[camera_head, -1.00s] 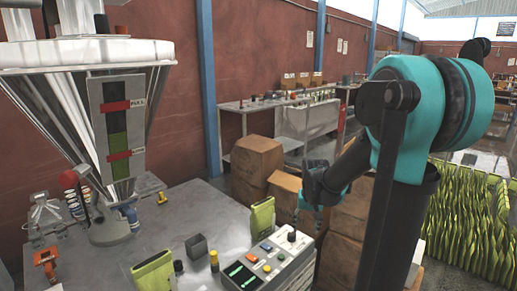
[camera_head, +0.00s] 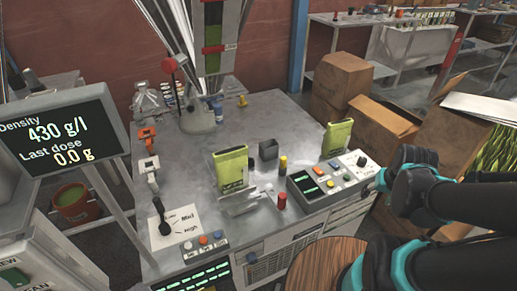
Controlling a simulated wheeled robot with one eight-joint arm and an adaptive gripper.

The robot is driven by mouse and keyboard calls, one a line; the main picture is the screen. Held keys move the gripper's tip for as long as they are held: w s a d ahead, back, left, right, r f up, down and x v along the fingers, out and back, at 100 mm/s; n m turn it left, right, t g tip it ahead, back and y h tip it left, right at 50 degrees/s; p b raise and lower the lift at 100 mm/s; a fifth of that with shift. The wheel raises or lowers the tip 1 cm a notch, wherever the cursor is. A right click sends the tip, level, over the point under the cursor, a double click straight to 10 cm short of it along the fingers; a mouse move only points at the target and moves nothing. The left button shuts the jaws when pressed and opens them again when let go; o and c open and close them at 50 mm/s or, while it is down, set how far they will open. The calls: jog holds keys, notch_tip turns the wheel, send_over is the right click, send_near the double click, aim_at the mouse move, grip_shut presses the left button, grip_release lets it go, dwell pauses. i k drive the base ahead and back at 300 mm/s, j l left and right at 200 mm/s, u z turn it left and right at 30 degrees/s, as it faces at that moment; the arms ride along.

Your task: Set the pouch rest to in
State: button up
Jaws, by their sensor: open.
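A green pouch (camera_head: 231,170) stands upright near the middle of the machine table. A grey metal piece (camera_head: 246,200) lies in front of it and may be the pouch rest; I cannot tell its position setting. A second green pouch (camera_head: 337,138) stands farther right, behind the button panel. My gripper (camera_head: 374,184) is at the right, close to the right end of the button panel and well to the right of the grey metal piece. It looks small and dark, with nothing visible in it. I cannot tell whether it touches the panel.
The button panel (camera_head: 331,183) has coloured buttons and a knob. A red-topped post (camera_head: 282,201) and a yellow-topped post (camera_head: 283,164) stand nearby. A round wooden stool top (camera_head: 325,266) is in front. Cardboard boxes (camera_head: 340,85) stand behind right.

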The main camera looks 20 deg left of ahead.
aim_at(225, 202)
jog(key=u, duration=1.3)
jog(key=k+j+z, duration=0.2)
jog(key=k+z, duration=0.3)
